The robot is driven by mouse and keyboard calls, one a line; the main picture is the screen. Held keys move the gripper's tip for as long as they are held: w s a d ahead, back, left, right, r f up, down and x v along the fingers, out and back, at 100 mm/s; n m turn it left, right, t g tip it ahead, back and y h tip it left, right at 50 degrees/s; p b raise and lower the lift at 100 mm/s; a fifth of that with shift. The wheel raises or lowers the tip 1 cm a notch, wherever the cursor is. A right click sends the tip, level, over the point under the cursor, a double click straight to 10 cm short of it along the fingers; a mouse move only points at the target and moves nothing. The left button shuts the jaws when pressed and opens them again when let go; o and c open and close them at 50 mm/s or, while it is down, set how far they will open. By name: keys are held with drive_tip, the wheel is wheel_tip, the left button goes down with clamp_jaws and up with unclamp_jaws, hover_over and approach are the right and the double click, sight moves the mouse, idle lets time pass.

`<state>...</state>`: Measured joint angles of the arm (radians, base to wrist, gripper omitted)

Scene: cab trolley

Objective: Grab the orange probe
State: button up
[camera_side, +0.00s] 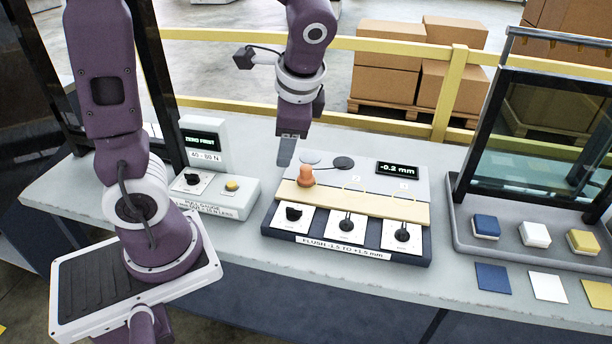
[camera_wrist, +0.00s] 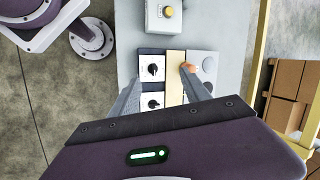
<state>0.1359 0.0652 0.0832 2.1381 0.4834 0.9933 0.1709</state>
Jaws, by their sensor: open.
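In the wrist view the orange probe (camera_wrist: 188,67) shows between the lines of the fingers, nearer the right one. My gripper (camera_side: 284,152) hangs above and behind the probe in the side view, apart from it. In the wrist view my gripper (camera_wrist: 163,90) has its two grey fingers spread wide with nothing between them. The panel carries several black knobs and a display reading -0.2 mm (camera_side: 398,171).
The pull gauge box (camera_side: 238,201) with a yellow button stands left of the panel. To the right, a grey tray (camera_side: 468,237) holds blue, white and yellow blocks, beneath a framed glass pane (camera_side: 540,125). A yellow railing (camera_side: 445,90) and cardboard boxes (camera_side: 385,85) are behind.

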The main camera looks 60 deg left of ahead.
drive_tip(key=w+a+f+m+g+y, duration=0.2)
drive_tip(key=w+a+f+m+y, duration=0.3)
drive_tip(key=f, duration=0.3)
drive_tip(key=m+t+y, duration=0.2)
drive_tip(key=m+y, duration=0.2)
drive_tip(key=m, duration=0.3)
approach(301, 166)
drive_tip(key=a+f, duration=0.1)
drive_tip(key=a, duration=0.1)
drive_tip(key=w+a+f, duration=0.1)
drive_tip(key=a+f, duration=0.1)
drive_tip(key=shift+a, duration=0.1)
drive_tip(key=shift+w+a+f, duration=0.1)
drive_tip(key=shift+a+f, duration=0.15)
drive_tip(key=shift+f, duration=0.05)
drive_tip(key=x, duration=0.6)
drive_tip(key=shift+a+r, duration=0.15)
drive_tip(key=shift+a, duration=0.35)
clamp_jaws()
